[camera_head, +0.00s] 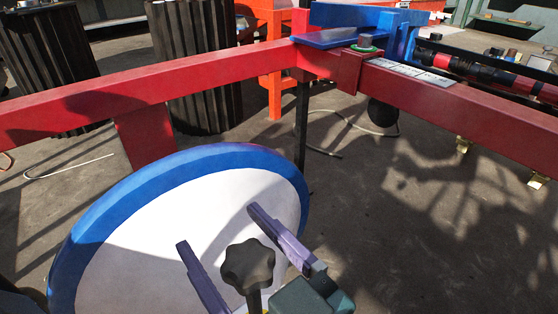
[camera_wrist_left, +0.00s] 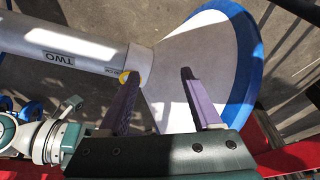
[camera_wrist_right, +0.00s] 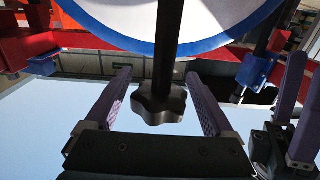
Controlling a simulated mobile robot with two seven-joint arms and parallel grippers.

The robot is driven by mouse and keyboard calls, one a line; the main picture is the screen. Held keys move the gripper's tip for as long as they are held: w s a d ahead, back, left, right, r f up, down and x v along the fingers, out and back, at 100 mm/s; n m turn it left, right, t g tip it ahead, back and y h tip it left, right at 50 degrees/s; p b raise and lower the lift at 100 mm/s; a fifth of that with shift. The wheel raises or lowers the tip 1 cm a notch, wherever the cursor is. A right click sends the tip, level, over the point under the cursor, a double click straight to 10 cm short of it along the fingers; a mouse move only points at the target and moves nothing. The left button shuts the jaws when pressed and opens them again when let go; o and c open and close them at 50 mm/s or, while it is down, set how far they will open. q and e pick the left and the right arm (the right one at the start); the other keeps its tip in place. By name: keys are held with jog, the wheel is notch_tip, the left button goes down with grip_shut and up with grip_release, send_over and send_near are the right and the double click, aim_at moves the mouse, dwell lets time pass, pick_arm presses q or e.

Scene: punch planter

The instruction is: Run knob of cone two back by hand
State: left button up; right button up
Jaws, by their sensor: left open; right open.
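Cone two's wide end, white with a blue rim (camera_head: 130,205), fills the lower left of the head view. The left wrist view shows the white cone (camera_wrist_left: 185,85) and its tube, labelled TWO (camera_wrist_left: 75,48). The black lobed knob (camera_head: 248,265) is on a dark stem; it also shows in the right wrist view (camera_wrist_right: 160,103). My right gripper (camera_head: 217,226) is open, its purple fingers on either side of the knob, with gaps visible in the right wrist view (camera_wrist_right: 158,74). My left gripper (camera_wrist_left: 157,71) is open over the cone, with nothing visibly held. The knob is hidden in the left wrist view.
A red beam (camera_head: 150,88) crosses behind the cone, with a blue bracket (camera_head: 340,37) on it. Dark ribbed bins (camera_head: 195,60) stand behind. My left gripper's fingers (camera_wrist_right: 303,78) are close beside my right gripper in the right wrist view. Bare floor (camera_head: 400,235) lies at right.

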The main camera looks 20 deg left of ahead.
aim_at(263, 284)
jog(key=p+v, duration=0.3)
jog(key=v, duration=0.5)
jog(key=shift+s+d, duration=0.6)
jog(key=shift+d, duration=0.1)
pick_arm(q)
notch_tip(263, 284, up, 4)
jog(key=shift+f, duration=0.25)
